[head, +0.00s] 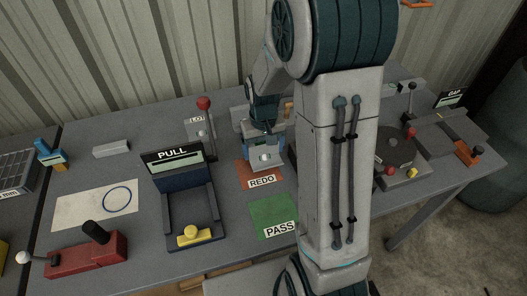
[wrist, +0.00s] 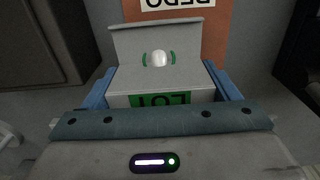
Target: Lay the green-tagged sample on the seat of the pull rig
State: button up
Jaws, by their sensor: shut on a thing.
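My gripper (head: 264,143) is shut on a light grey sample (head: 266,159), held above the orange REDO mat. In the wrist view the sample (wrist: 160,72) sits between the blue fingers of my gripper (wrist: 160,88). It has a green tag with dark lettering, partly covered by the gripper body, and a round white spot with green marks on either side. The pull rig (head: 176,182) stands left of my gripper in the head view, with a PULL sign and a yellow knob at its front. Its dark blue-grey seat (head: 189,208) looks empty.
The orange REDO mat (head: 262,181) and green PASS mat (head: 272,207) lie right of the rig. A LOT-style lever stand (head: 201,128) with a red knob rises behind. A red lever device (head: 90,255) and paper sheet (head: 80,207) lie left. A grey block (head: 111,148) lies behind the sheet.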

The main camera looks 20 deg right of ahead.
jog(key=shift+f, duration=1.2)
jog(key=shift+f, duration=0.2)
jog(key=o, duration=0.9)
jog(key=shift+o, duration=0.2)
jog(key=shift+r, duration=0.1)
